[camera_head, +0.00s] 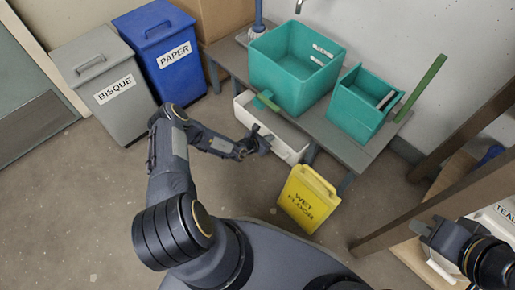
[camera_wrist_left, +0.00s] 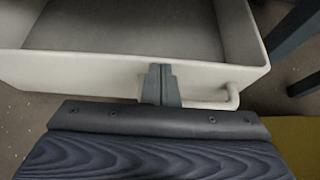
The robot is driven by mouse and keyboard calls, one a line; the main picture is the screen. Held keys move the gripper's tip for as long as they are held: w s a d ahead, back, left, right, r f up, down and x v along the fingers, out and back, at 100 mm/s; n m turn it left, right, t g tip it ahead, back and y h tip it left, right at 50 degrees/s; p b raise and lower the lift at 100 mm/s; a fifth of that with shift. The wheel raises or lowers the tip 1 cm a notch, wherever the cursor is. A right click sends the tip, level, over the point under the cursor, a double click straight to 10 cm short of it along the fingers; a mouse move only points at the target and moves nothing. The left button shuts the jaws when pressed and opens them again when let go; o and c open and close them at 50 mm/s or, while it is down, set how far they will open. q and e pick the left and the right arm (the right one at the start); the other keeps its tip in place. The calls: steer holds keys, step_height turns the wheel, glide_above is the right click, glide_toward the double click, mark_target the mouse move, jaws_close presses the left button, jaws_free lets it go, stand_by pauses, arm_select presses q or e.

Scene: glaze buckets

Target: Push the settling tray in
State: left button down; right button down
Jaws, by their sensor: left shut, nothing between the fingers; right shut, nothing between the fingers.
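The settling tray (camera_head: 287,147) is a white, open-topped drawer under the grey bench. It sticks out from beneath the bench top toward me. In the left wrist view its front wall (camera_wrist_left: 90,72) runs across the picture, with a white bar handle (camera_wrist_left: 215,100) low on it and an empty floor behind. My left gripper (camera_head: 262,142) is shut and empty at the tray's front. In the left wrist view its fingers (camera_wrist_left: 160,84) are against or just before the front wall, beside the handle; contact is not certain. My right gripper (camera_head: 428,230) is shut and empty at the right, away from the tray.
Two teal tubs (camera_head: 297,68) (camera_head: 358,103) stand on the grey bench (camera_head: 345,147). A yellow wet floor sign (camera_head: 308,198) stands right of the tray's front. Grey (camera_head: 105,85) and blue (camera_head: 165,50) bins stand at the left. A wooden shelf (camera_head: 440,205) is near my right gripper.

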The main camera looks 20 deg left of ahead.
arm_select(q)
steer(key=w, duration=0.1)
steer(key=w+d, duration=0.1)
steer(key=w, duration=0.1)
steer(key=shift+w+d+f, duration=0.1)
steer(key=shift+w+d, duration=0.05)
steer(key=shift+d, duration=0.05)
steer(key=shift+w+r+b, duration=0.2)
steer(key=shift+w+b, duration=0.05)
steer(key=shift+b, duration=0.05)
arm_select(e)
steer(key=shift+s+f, duration=0.1)
steer(key=shift+f, duration=0.3)
